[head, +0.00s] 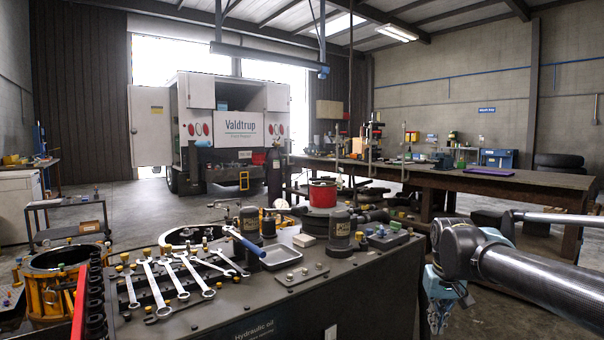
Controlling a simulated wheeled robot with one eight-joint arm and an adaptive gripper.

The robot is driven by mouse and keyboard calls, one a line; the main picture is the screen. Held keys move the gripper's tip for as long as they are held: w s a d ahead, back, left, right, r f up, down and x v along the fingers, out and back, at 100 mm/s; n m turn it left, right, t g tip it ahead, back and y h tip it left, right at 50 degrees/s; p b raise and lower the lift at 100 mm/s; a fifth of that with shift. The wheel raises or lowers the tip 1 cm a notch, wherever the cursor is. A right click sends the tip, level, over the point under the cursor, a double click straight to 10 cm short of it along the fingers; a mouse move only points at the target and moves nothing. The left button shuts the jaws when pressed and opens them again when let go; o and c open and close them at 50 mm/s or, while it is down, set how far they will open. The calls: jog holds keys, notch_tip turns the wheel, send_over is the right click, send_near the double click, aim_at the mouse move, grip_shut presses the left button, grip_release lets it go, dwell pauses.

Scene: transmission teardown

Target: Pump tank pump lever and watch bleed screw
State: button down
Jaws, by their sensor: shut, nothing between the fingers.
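A dark tank or cabinet lettered "Hydraulic oil" (285,318) fills the lower middle of the head view, with tools on its top. I cannot clearly pick out a pump lever or a bleed screw. A red bar (79,308) slants up at the top's left end; I cannot tell if it is a lever. My gripper (437,326) hangs at the lower right, beside the dark top's right end and apart from it. It is shut and empty, with its fingers pointing down.
Several wrenches (162,288), a metal tray (280,257) and a blue-handled tool (245,242) lie on the top. Dark cylindrical units (340,236) and a red can (322,193) stand behind. A long workbench (480,182) stands at the back right. Open floor (500,285) shows beneath my arm.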

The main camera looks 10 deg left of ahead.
jog(key=w+a+r+n+g, duration=0.1)
jog(key=w+a+r+n, duration=0.1)
jog(key=w+a+r, duration=0.75)
jog(key=w+a+r+n, duration=0.3)
jog(key=w+a+r, duration=0.3)
jog(key=r, duration=0.7)
jog(key=w+a+r+n, duration=0.15)
jog(key=a+r, duration=0.25)
jog(key=a, duration=0.4)
jog(key=w+a+r+n+g, duration=0.15)
jog(key=a+r, duration=0.25)
jog(key=a, duration=0.4)
jog(key=w+a+r+n+t, duration=0.15)
jog(key=a+r, duration=0.25)
jog(key=a, duration=0.4)
jog(key=shift+m+g, duration=0.25)
jog(key=shift+g, duration=0.25)
jog(key=shift+w+a+f, duration=0.1)
jog(key=shift+w+f, duration=0.05)
jog(key=shift+f, duration=1.9)
jog(key=shift+w+a+f, duration=0.1)
jog(key=shift+w+f, duration=0.05)
jog(key=shift+f, duration=1.9)
jog(key=shift+f, duration=4)
jog(key=shift+r, duration=4.05)
jog(key=shift+f, duration=0.1)
